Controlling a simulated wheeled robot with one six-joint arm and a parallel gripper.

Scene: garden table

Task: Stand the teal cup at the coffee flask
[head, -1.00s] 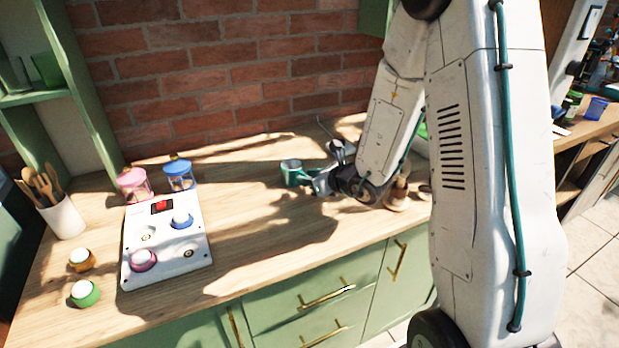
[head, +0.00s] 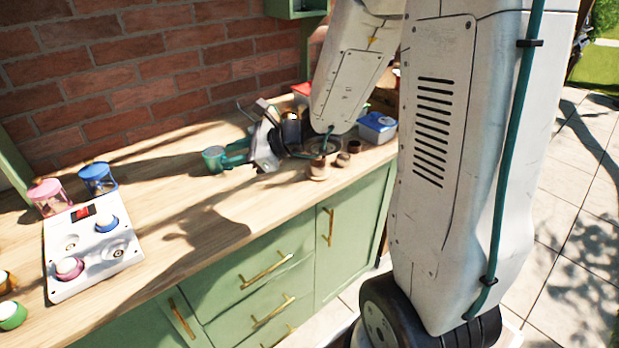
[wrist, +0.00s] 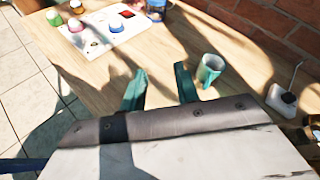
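The teal cup (head: 213,158) stands upright on the wooden counter, left of my gripper (head: 234,155) in the head view. In the wrist view the cup (wrist: 209,70) is just right of the right finger, outside the gap. My gripper (wrist: 160,88) has its two teal fingers spread, with only bare counter showing between them. Whether the right finger touches the cup cannot be told. I cannot make out which thing is the coffee flask; my arm hides part of the counter's right end.
A white panel with coloured knobs (head: 88,247) lies at left, with pink (head: 50,197) and blue (head: 97,178) jars behind it. A white bottle with a thin spout (wrist: 281,98) stands right of the cup. A blue box (head: 377,127) and small brown pots (head: 344,159) are at the right end.

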